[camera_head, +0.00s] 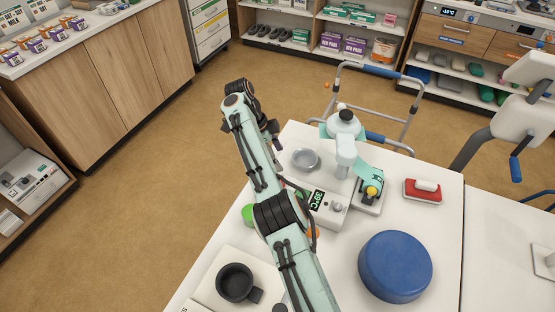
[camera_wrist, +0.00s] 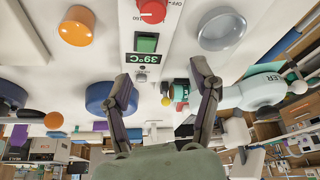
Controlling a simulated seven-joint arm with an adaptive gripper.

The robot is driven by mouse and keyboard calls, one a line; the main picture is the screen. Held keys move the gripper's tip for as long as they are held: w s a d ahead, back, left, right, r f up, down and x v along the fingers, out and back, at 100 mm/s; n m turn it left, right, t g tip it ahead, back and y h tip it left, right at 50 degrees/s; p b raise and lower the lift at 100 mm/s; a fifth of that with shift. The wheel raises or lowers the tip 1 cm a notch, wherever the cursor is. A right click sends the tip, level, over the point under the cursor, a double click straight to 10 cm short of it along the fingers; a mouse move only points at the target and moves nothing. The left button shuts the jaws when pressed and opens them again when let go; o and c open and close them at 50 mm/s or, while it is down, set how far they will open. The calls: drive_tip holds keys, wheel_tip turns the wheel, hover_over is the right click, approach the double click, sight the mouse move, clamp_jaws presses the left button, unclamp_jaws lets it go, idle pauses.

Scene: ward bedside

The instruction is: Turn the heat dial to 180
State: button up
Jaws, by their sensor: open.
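The white heater unit (camera_head: 328,213) stands on the white table, partly behind my arm in the head view. Its display reads 39°C and a small grey knob (camera_head: 338,207) sits beside it. In the wrist view a red dial (camera_wrist: 152,11) with scale marks around it is cut off by the top edge; its setting is unreadable. A green switch (camera_wrist: 147,42), the display (camera_wrist: 142,59) and the grey knob (camera_wrist: 142,76) follow below it. My gripper (camera_wrist: 161,72) is open and empty, its fingers apart and clear of the dial. The head view hides the red dial.
A grey metal dish (camera_head: 305,159) is beside the unit. A blue round cushion (camera_head: 395,266), a red brush-like block (camera_head: 423,190) and a black mug (camera_head: 235,282) are on the table. An orange cylinder (camera_wrist: 77,26) stands near the unit. A walker (camera_head: 370,100) stands behind the table.

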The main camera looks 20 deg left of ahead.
drive_tip(key=n, duration=0.4)
drive_tip(key=shift+w+a+f, duration=0.15)
drive_tip(key=shift+w, duration=0.25)
drive_tip(key=f+n, duration=0.1)
drive_tip(key=n, duration=0.4)
drive_tip(key=f+n+y, duration=0.1)
drive_tip(key=n, duration=0.4)
drive_tip(key=f+n+y, duration=0.1)
drive_tip(key=f+n, duration=0.1)
drive_tip(key=n, duration=0.3)
drive_tip(key=shift+w+a+f, duration=0.1)
drive_tip(key=shift+w+a, duration=0.05)
drive_tip(key=shift+a, duration=0.05)
drive_tip(key=n, duration=0.2)
drive_tip(key=shift+s+f+n+g+y, duration=0.2)
drive_tip(key=shift+f+n+g+y, duration=0.1)
drive_tip(key=shift+n+g, duration=0.1)
drive_tip(key=shift+s+a+n+y, duration=0.1)
drive_tip(key=shift+s+n+y, duration=0.3)
drive_tip(key=shift+n, duration=0.6)
drive_tip(key=shift+s+d+r+g+y, duration=0.15)
drive_tip(key=shift+r+g+y, duration=0.1)
drive_tip(key=shift+r, duration=0.2)
drive_tip(key=shift+w+d+r+g+y, duration=0.15)
drive_tip(key=shift+r+g, duration=0.1)
drive_tip(key=shift+r, duration=0.2)
wheel_tip(320, 180, down, 7)
drive_tip(key=shift+d+r, duration=0.1)
drive_tip(key=shift+r, duration=0.1)
